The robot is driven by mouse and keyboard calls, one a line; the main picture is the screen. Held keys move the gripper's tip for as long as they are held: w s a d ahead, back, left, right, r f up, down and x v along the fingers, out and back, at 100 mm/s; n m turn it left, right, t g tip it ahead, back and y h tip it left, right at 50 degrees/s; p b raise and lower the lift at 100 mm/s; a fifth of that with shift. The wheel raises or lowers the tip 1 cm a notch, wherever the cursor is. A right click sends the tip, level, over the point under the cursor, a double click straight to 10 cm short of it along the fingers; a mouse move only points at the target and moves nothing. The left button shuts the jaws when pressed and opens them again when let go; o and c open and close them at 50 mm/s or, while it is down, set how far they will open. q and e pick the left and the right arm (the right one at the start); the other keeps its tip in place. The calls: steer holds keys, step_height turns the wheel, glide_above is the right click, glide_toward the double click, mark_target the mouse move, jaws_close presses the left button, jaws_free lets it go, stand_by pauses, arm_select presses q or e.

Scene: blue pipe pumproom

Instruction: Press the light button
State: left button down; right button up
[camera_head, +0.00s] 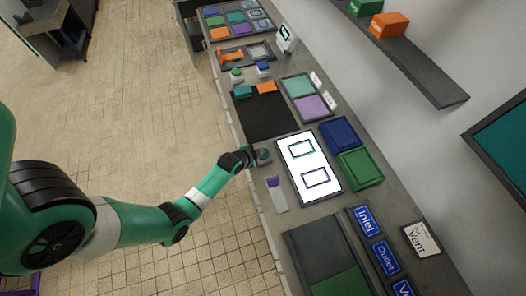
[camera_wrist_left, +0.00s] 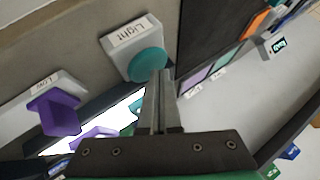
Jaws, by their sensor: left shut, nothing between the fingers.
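The light button is a round teal button (camera_wrist_left: 148,64) on a pale housing labelled "Light" (camera_wrist_left: 128,36) in the left wrist view. My left gripper (camera_wrist_left: 160,76) is shut and empty, its fingertips overlapping the lower right edge of the teal button. I cannot tell whether they touch it or are just short of it. In the head view my left gripper (camera_head: 256,157) is at the bench's near edge beside the lit white panel (camera_head: 318,163); the button is small there and largely hidden by the gripper. My right gripper is not in view.
A purple knob (camera_wrist_left: 60,112) on a pale labelled housing stands left of the button in the wrist view. The bench (camera_head: 322,209) also holds a black mat (camera_head: 268,117), blue and green trays (camera_head: 358,168) and signs. Tiled floor lies clear on the near side.

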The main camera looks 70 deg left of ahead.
arm_select(q)
steer(key=shift+r+p, duration=0.7)
steer(key=shift+p, duration=0.05)
steer(key=shift+r, duration=0.15)
step_height(320, 180, up, 6)
steer(key=p, duration=0.5)
steer(key=shift+p, duration=0.4)
steer(key=shift+d, duration=0.1)
